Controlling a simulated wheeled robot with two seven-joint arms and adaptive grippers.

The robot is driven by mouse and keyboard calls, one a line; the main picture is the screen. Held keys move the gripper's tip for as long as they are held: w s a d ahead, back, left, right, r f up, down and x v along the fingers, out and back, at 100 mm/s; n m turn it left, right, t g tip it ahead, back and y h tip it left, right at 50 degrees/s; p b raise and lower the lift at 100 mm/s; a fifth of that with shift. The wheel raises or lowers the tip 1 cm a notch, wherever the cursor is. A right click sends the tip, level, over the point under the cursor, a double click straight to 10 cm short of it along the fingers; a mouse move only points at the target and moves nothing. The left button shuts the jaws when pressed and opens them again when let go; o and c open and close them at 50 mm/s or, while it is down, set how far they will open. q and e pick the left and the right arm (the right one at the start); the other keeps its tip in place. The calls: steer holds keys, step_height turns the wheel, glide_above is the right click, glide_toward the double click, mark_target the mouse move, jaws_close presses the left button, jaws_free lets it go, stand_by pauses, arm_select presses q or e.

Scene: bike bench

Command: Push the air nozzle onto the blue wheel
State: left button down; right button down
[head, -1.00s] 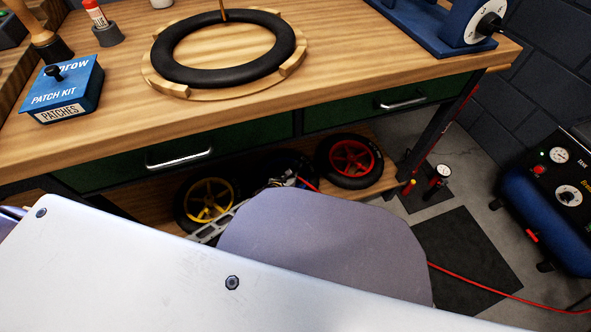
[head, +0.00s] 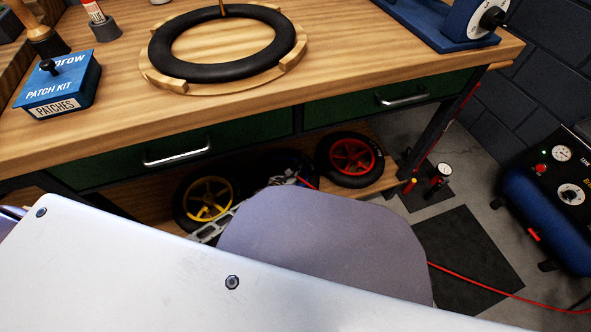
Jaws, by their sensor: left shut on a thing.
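The blue wheel (head: 284,160) stands on the low shelf between the yellow wheel and the red wheel. Only its dark tyre's upper part shows; the rest is hidden behind my left gripper and arm. My left gripper (head: 288,179) is small and partly hidden in front of this wheel. It is shut on what looks like the air nozzle, with a piece of red hose (head: 308,184) beside it. The nozzle itself is too small to make out, and I cannot tell whether it touches the wheel. My right gripper is not in view.
The yellow wheel (head: 208,199) and red wheel (head: 352,156) flank the gripper closely. The bench (head: 330,80) with green drawers overhangs the shelf. A blue compressor (head: 548,205) stands at the right, its red hose crossing the floor. A gauge (head: 443,169) stands beyond the shelf.

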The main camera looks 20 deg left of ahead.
arm_select(q)
steer(key=shift+f, duration=0.25)
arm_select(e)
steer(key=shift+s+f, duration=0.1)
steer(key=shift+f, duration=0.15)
arm_select(q)
steer(key=c, duration=1.4)
jaws_free()
steer(key=shift+c, duration=0.2)
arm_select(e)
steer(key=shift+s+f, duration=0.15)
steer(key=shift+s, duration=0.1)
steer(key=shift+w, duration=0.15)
arm_select(q)
steer(key=shift+s, duration=0.1)
steer(key=v, duration=1.1)
steer(key=shift+s+r, duration=0.2)
steer(key=shift+s, duration=0.15)
steer(key=shift+a, duration=0.15)
